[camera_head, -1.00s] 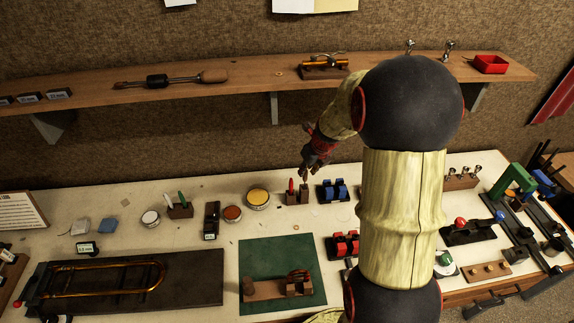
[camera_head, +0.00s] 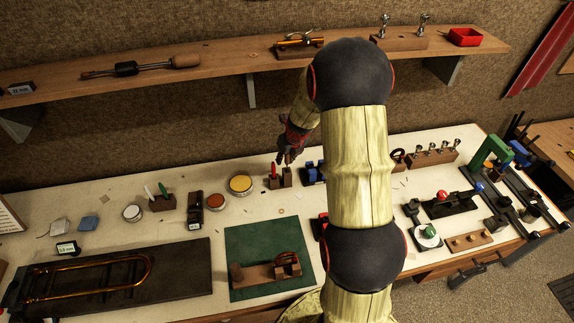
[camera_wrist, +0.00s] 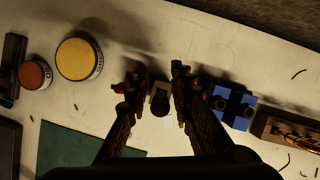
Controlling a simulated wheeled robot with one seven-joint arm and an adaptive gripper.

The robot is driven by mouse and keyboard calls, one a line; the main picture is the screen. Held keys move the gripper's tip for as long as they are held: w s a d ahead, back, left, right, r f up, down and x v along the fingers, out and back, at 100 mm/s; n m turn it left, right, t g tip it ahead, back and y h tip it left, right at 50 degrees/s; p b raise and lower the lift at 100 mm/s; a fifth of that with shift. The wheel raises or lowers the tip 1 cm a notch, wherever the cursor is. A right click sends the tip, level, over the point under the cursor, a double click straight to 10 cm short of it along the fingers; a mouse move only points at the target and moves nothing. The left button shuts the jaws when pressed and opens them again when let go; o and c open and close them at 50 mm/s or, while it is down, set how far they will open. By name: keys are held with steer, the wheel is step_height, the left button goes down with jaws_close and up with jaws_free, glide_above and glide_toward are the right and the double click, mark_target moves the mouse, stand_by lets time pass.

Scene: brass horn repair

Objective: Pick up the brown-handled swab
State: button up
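The brown-handled swab (camera_head: 287,171) stands upright in a small wooden block on the bench, right beside a red-handled one (camera_head: 273,170). My gripper (camera_head: 288,159) is above this block, pointing down. In the wrist view my gripper (camera_wrist: 156,82) is open, with a finger on each side of the dark brown handle end (camera_wrist: 160,104). No contact with the handle is clear.
Blue blocks (camera_wrist: 232,106) stand close to the right finger. A yellow-topped tin (camera_wrist: 77,59) and a red-brown tin (camera_wrist: 34,75) lie to the left. A green mat (camera_head: 244,244) with a wooden fixture is in front. The shelf (camera_head: 222,69) runs behind, above the bench.

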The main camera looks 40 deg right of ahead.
steer(key=shift+r, duration=0.1)
steer(key=shift+c, duration=0.4)
jaws_close()
steer(key=shift+r, duration=0.1)
step_height(320, 180, up, 10)
steer(key=p, duration=0.2)
steer(key=shift+p, duration=0.4)
steer(key=shift+r+p, duration=2.95)
steer(key=shift+p, duration=0.35)
